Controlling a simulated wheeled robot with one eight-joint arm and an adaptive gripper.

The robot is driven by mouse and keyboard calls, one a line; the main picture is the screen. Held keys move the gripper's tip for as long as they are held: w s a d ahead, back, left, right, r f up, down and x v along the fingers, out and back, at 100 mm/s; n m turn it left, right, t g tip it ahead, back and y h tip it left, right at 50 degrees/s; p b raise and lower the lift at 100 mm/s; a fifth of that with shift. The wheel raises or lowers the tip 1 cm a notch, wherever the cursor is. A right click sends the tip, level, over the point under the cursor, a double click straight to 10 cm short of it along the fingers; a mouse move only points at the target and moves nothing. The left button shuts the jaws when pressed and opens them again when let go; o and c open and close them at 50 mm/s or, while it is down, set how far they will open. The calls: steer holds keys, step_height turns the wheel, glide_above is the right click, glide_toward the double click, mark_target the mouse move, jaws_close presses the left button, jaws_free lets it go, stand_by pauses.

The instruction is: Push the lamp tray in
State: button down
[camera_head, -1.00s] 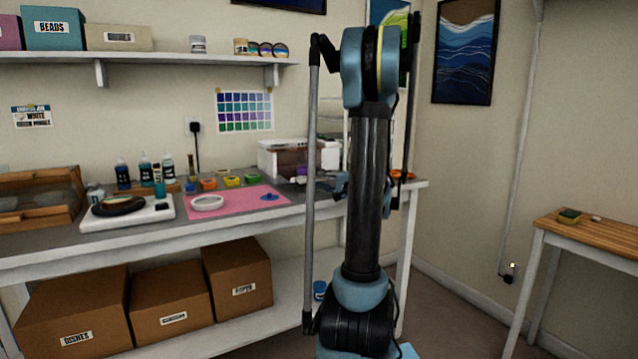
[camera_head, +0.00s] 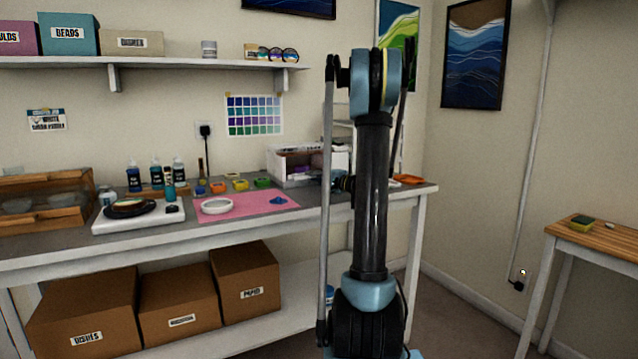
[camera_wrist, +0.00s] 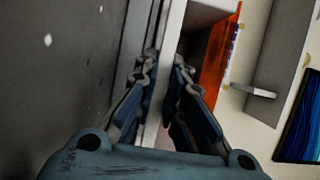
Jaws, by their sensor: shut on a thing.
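A white box-shaped lamp (camera_head: 276,171) with an open front and a dim interior stands at the back of the bench, left of my arm. My gripper (camera_wrist: 166,78) is shut on a thin pale edge (camera_wrist: 164,112) that runs between its fingers in the wrist view; this looks like the lamp tray's edge. In the head view my gripper (camera_head: 346,183) is just right of the lamp, mostly hidden behind my arm. How far out the tray stands is hidden there. An orange panel (camera_wrist: 217,65) lies beyond the fingers in the wrist view.
The grey bench (camera_head: 60,243) holds a pink mat (camera_head: 250,207) with a white ring (camera_head: 216,205), a white scale (camera_head: 115,222), bottles (camera_head: 156,175) and small colour pots (camera_head: 240,184). An orange dish (camera_head: 409,179) lies right of my arm. A shelf (camera_head: 200,63) hangs above.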

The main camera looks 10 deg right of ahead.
steer(key=shift+w, duration=0.2)
steer(key=c, duration=1.6)
jaws_free()
steer(key=shift+w+f, duration=0.15)
steer(key=shift+c, duration=0.2)
steer(key=v, duration=1.2)
steer(key=shift+a, duration=0.15)
